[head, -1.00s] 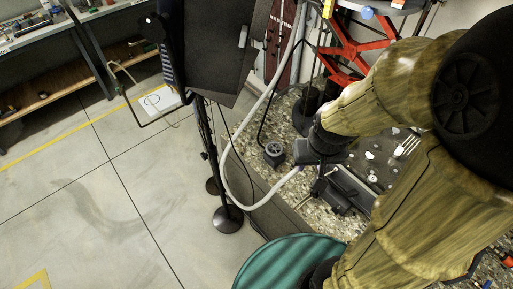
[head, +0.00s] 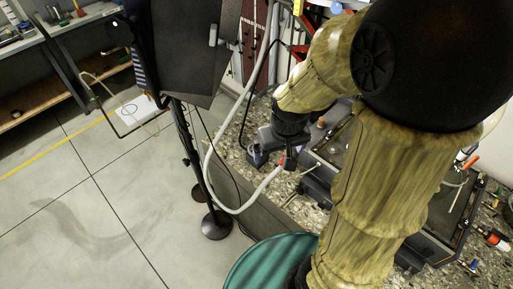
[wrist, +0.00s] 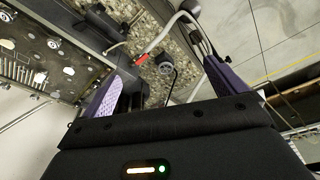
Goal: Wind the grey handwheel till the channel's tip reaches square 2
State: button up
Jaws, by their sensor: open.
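My gripper (head: 273,162) is open over the pebbled worktop, seen small in the head view below my arm. In the wrist view its two purple fingers stand wide apart with nothing held between them (wrist: 162,72). A dark, round, ribbed piece (wrist: 166,65) with a black cable lies beyond the fingertips; I cannot tell whether it is the grey handwheel. The dark tank or tray (wrist: 40,52), with small fittings on it, is at the left in the wrist view, and partly behind my arm in the head view (head: 338,143). I cannot make out the channel's tip or square 2.
A pale hose (head: 210,165) loops beside the worktop; its red end (wrist: 141,59) is near the left finger in the wrist view. A dark panel stands on a post with a round base (head: 216,226). A green round top (head: 262,265) is in front.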

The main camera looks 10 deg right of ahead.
jog(key=w+f+n+b, duration=0.3)
jog(key=w+f+b, duration=0.2)
jog(key=w, duration=0.5)
jog(key=w+f+n+g+b, duration=0.1)
jog(key=w+f+b, duration=0.4)
jog(key=w, duration=0.5)
jog(key=w+f+n+g+b, duration=0.1)
jog(key=w+f+n+b, duration=0.3)
jog(key=w+f, duration=0.4)
jog(key=w+b, duration=0.1)
jog(key=w, duration=0.1)
jog(key=shift+w+d+f+n+b, duration=0.25)
jog(key=shift+w+d+n+b, duration=0.05)
jog(key=shift+w+d, duration=0.1)
notch_tip(320, 180, down, 17)
jog(key=shift+a+f+p, duration=0.1)
jog(key=shift+f+p, duration=0.1)
jog(key=shift+p, duration=0.4)
jog(key=c, duration=1)
